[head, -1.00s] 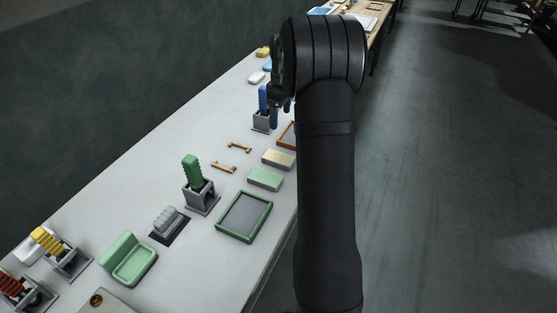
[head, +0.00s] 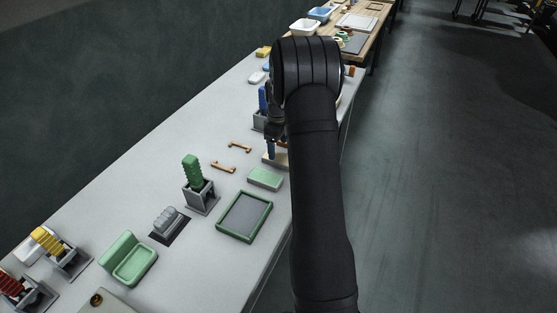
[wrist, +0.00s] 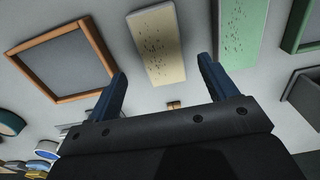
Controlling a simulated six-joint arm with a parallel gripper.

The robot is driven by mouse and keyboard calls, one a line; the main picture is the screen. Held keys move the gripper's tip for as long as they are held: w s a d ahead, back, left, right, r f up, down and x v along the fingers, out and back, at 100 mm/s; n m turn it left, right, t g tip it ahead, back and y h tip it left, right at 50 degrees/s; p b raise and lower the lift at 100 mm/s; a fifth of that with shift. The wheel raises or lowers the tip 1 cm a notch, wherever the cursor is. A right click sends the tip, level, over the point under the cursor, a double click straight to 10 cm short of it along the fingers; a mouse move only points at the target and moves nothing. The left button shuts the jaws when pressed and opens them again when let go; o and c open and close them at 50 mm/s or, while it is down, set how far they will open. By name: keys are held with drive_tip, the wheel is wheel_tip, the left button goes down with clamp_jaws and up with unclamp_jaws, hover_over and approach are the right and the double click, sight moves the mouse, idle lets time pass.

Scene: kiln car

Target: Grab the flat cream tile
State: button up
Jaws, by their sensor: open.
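The flat cream tile (wrist: 157,45) lies on the pale table top in the wrist view, speckled on its face. It sits ahead of and between the two blue fingers of my gripper (wrist: 162,82), which are spread apart with nothing between their tips. In the head view part of the cream tile (head: 275,159) shows beside the fingers of my gripper (head: 271,149); my arm hides the rest. The fingers look close to the tile, but I cannot tell whether they touch it.
A flat green tile (head: 265,179) lies close beside the cream one. A green-framed tray (head: 244,216) is nearer, and an orange-framed tray (wrist: 62,98) lies on the other side. Small orange brackets (head: 223,167) and a holder with a green block (head: 193,172) stand to the left.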

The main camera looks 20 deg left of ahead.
wheel_tip(320, 180, down, 5)
drive_tip(key=shift+s+d+r, duration=0.1)
drive_tip(key=shift+d+r, duration=0.05)
drive_tip(key=shift+r, duration=0.05)
drive_tip(key=c, duration=1.3)
drive_tip(key=shift+r, duration=0.1)
